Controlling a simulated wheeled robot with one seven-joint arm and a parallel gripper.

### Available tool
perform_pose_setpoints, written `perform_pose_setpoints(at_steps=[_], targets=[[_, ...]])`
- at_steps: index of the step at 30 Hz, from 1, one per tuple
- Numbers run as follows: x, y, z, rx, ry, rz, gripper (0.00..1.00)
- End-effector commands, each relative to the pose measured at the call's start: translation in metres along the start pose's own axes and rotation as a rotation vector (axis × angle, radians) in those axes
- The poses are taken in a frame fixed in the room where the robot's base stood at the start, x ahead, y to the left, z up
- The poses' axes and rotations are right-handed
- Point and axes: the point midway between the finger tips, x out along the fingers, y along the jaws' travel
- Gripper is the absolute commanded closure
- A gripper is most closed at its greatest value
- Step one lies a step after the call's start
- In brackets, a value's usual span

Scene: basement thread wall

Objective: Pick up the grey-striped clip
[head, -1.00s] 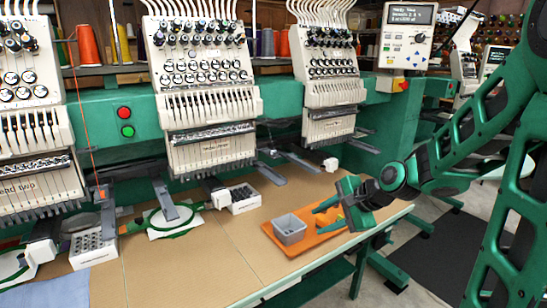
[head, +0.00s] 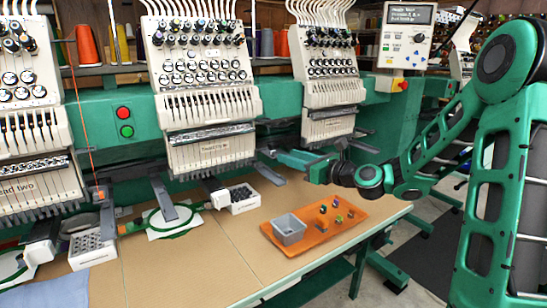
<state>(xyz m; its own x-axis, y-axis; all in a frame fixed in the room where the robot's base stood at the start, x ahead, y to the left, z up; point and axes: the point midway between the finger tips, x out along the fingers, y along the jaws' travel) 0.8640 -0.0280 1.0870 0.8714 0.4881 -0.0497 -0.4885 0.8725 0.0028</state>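An orange tray (head: 305,249) lies on the tan table with a grey bin (head: 289,228) on its left part. Several small clip-like pieces stand on the tray's right part, among them an orange one (head: 321,221) and a dark green one (head: 338,219). They are too small for me to tell which, if any, is the grey-striped clip. My gripper (head: 283,157) is raised behind the tray, pointing left in front of the right embroidery head. It is apart from the tray and the pieces. Its finger gap and anything between the fingers cannot be made out.
Embroidery heads (head: 205,85) line the back over the table (head: 180,262). A white box of dark bobbins (head: 240,199) and a green hoop (head: 170,216) stand left of the tray. The front middle of the table is clear. A control panel (head: 404,35) hangs at the upper right.

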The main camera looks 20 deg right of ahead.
Motion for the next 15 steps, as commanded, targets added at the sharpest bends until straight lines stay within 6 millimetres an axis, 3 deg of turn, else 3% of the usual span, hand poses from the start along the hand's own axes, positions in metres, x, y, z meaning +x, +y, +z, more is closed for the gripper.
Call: perform_pose_setpoints(at_steps=[15], targets=[[0.053, 0.002, -0.002, -0.002, 0.001, 0.002, 0.64]])
